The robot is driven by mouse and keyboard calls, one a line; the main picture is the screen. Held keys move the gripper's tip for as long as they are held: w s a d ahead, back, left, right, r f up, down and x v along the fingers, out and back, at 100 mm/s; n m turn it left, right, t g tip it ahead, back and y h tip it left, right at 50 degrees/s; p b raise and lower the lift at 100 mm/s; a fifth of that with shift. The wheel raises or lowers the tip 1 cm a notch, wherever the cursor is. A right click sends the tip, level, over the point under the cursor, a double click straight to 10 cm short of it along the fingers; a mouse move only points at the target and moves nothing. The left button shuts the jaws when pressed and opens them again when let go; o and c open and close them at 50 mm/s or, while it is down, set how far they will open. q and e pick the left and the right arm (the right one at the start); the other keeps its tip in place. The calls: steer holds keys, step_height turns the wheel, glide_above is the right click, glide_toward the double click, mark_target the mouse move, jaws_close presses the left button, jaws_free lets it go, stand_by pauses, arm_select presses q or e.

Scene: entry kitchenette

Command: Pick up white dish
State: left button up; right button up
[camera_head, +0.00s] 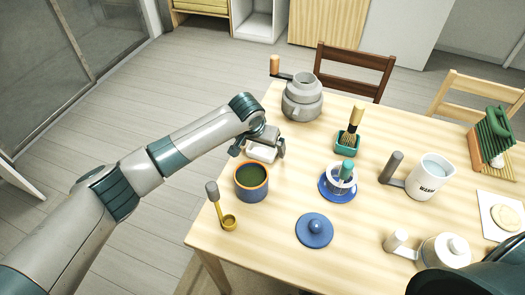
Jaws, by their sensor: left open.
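My left gripper (259,147) comes in from the left over the table's left side, with its jaws open. A small white piece (262,153), which looks like the white dish, shows right below and between the fingers. The gripper covers part of it, and I cannot tell whether the fingers touch it. My right gripper is not in view.
An orange-and-blue pot (251,193) stands just in front of the white piece, and a grey grinder (301,100) behind it. A yellow ladle (229,221), blue lid (314,230), blue saucer (327,190) and white mug (430,177) are on the wooden table (285,262).

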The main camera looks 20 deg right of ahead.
arm_select(q)
steer(key=c, duration=1.2)
steer(key=shift+c, duration=0.2)
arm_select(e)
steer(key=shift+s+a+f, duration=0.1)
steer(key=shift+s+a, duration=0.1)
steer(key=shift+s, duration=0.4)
arm_select(q)
steer(key=shift+r, duration=0.1)
